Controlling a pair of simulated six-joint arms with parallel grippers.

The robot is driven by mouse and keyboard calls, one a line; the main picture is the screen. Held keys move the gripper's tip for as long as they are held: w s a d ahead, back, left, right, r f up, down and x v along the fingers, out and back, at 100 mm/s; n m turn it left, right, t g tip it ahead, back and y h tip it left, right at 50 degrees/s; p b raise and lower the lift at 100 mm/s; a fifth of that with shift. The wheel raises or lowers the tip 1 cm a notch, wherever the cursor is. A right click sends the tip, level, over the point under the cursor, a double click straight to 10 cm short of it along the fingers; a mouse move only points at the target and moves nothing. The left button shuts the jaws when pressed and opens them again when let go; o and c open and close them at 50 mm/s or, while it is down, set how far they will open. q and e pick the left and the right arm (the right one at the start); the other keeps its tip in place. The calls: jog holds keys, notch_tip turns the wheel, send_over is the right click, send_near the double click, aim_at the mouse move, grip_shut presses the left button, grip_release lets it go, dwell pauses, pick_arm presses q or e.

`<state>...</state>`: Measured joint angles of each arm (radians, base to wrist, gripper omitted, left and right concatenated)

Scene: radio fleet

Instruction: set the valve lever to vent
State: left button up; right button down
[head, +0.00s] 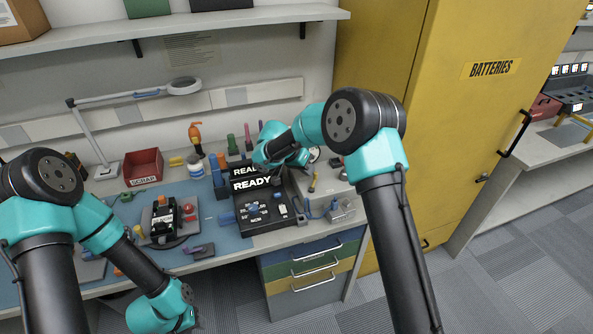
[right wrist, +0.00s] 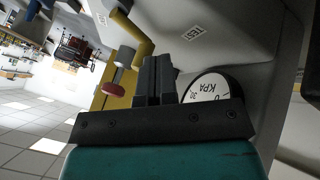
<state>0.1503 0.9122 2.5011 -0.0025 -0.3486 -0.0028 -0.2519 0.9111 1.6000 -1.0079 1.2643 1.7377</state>
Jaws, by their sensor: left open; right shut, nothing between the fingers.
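A yellow lever (right wrist: 132,32), which looks like the valve lever, shows in the right wrist view on a grey housing beside a TEST label (right wrist: 194,33). In the head view a small yellow bar (head: 312,184) on the panel right of the READY box is probably the same lever. No VENT label is readable. My right gripper (head: 280,163) is over the bench; its fingers (right wrist: 155,75) are shut and empty, close to the lever, but contact cannot be told. My left gripper (head: 165,314) is open at the lower edge of the head view, fingertips hard to make out.
A KPA gauge (right wrist: 208,87) sits right beside the right fingers, and a red knob (right wrist: 114,88) is on their left. The black READY box (head: 256,184) stands left of the panel. A yellow cabinet (head: 395,60) rises behind. A red scrap bin (head: 143,167) is further left.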

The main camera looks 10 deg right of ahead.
jog(key=shift+d, duration=0.3)
jog(key=shift+d+m+g, duration=0.45)
jog(key=shift+m+g, duration=0.05)
jog(key=shift+m, duration=0.3)
jog(key=shift+s+d, duration=0.25)
jog(key=shift+d, duration=0.15)
jog(key=m+g, duration=0.1)
jog(key=d+m+g, duration=0.1)
jog(key=m, duration=0.1)
jog(key=shift+s+y, duration=0.35)
jog(key=shift+y, duration=0.05)
jog(key=shift+s+a, duration=0.1)
jog(key=shift+s+a, duration=0.3)
jog(key=shift+a, duration=0.25)
